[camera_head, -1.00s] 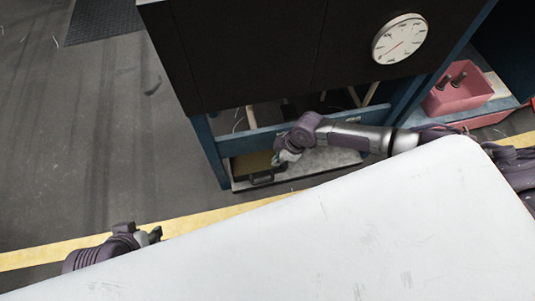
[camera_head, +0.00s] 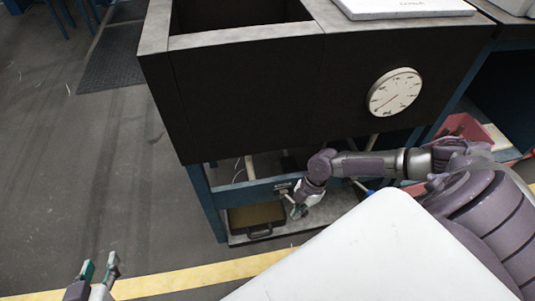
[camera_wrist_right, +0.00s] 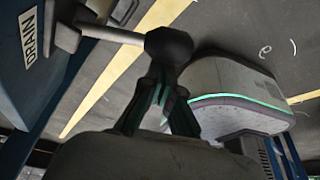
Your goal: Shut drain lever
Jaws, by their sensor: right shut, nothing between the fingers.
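The drain lever is a metal rod with a black knob (camera_wrist_right: 168,46) in the right wrist view. It sticks out from a blue rail beside a DRAIN label (camera_wrist_right: 31,35). In the head view the label plate (camera_head: 283,186) is small on the blue rail (camera_head: 240,195) under the black tank. My right gripper (camera_head: 298,211) is at the lever below the rail. Its green-padded fingers (camera_wrist_right: 162,90) are shut and empty, with their tips close at the knob; whether they touch it I cannot tell. My left gripper (camera_head: 100,264) is open and empty at the lower left, far from the lever.
The black tank (camera_head: 260,95) with a round dial (camera_head: 395,92) stands above the rail. A yellow case (camera_head: 256,216) with a dark handle lies on the low shelf. A red bin (camera_head: 465,128) is further right.

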